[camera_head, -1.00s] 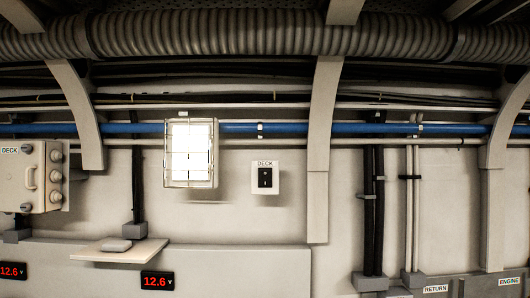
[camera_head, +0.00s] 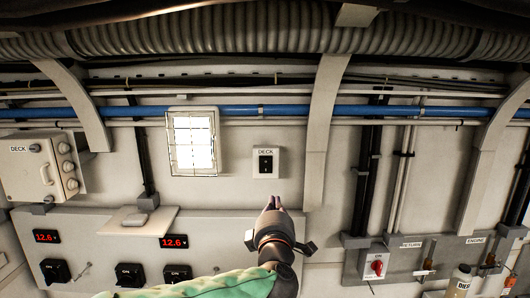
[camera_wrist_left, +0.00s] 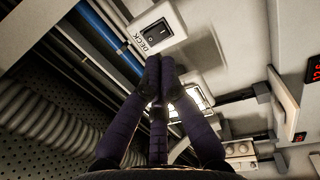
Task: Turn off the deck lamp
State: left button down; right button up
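The deck lamp (camera_head: 193,143) is a caged rectangular light on the wall and glows bright white. To its right is a white switch plate marked DECK (camera_head: 257,154) with a black rocker switch (camera_head: 265,164). My left gripper (camera_head: 272,200) points up at the wall just below the plate, apart from it in the picture. In the left wrist view its dark fingers (camera_wrist_left: 160,60) come together at the tips, with nothing seen between them. The rocker (camera_wrist_left: 153,32) lies just beyond the tips there, and the lamp (camera_wrist_left: 196,98) is partly hidden behind the fingers. My right gripper is not in view.
A DECK box (camera_head: 25,175) with knobs is at the left. A small shelf (camera_head: 115,222) and a panel with red 12.6 displays (camera_head: 174,242) and black switches sit lower left. A rib (camera_head: 322,130) stands right of the plate. Wall around the plate is clear.

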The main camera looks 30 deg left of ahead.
aim_at(265, 160)
pick_arm(q)
jog(key=shift+n+y, duration=0.4)
jog(key=shift+n, duration=0.4)
jog(key=r, duration=0.1)
jog(key=s+a+r, duration=0.1)
jog(key=r, duration=0.1)
jog(key=shift+s+a+r+p, duration=0.15)
jog(key=shift+s+r+p, duration=0.15)
jog(key=shift+s+r, duration=0.1)
jog(key=shift+w, duration=0.1)
jog(key=p+x, duration=0.4)
jog(key=x, duration=1)
jog(key=shift+f, duration=0.15)
